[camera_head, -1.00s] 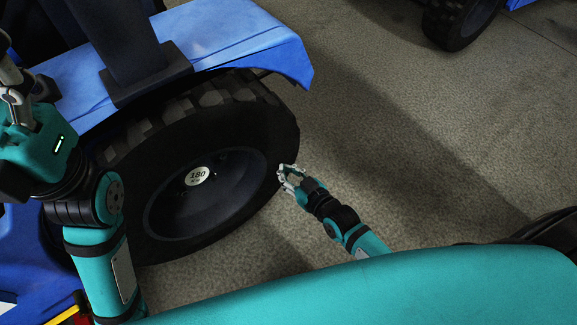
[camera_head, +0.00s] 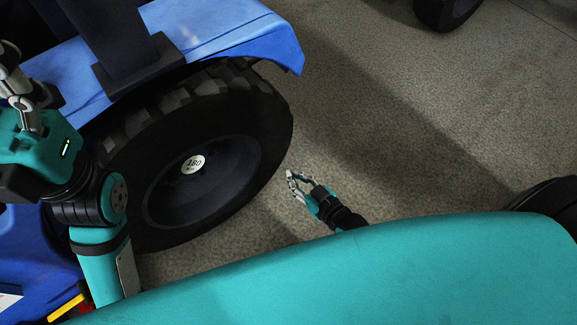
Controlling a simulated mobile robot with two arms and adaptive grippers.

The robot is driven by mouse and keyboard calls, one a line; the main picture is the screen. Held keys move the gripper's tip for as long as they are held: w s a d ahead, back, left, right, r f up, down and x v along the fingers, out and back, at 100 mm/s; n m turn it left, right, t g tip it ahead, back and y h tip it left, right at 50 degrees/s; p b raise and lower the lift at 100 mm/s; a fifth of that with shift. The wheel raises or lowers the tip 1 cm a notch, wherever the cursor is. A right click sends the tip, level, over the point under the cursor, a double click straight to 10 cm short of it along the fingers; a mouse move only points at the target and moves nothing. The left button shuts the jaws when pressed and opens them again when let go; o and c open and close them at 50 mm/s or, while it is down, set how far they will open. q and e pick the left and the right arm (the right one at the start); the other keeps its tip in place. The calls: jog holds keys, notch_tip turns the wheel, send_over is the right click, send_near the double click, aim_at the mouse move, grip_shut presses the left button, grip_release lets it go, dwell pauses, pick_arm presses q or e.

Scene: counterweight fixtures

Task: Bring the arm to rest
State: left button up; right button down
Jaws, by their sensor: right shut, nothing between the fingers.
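My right gripper (camera_head: 293,180) shows at the middle of the head view, over the concrete floor and just right of the big tyre, with a gap to it in the picture. It is shut and empty. My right arm behind it is mostly hidden by my teal body. My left gripper (camera_head: 10,68) is at the left edge, raised in front of the blue tractor (camera_head: 225,32); its fingers are partly cut off by the frame, so its opening is unclear.
Another wheel (camera_head: 445,10) stands at the top right. Open concrete floor (camera_head: 400,120) lies right of the tractor.

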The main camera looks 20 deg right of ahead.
jog(key=shift+s, duration=0.25)
dwell(0.3)
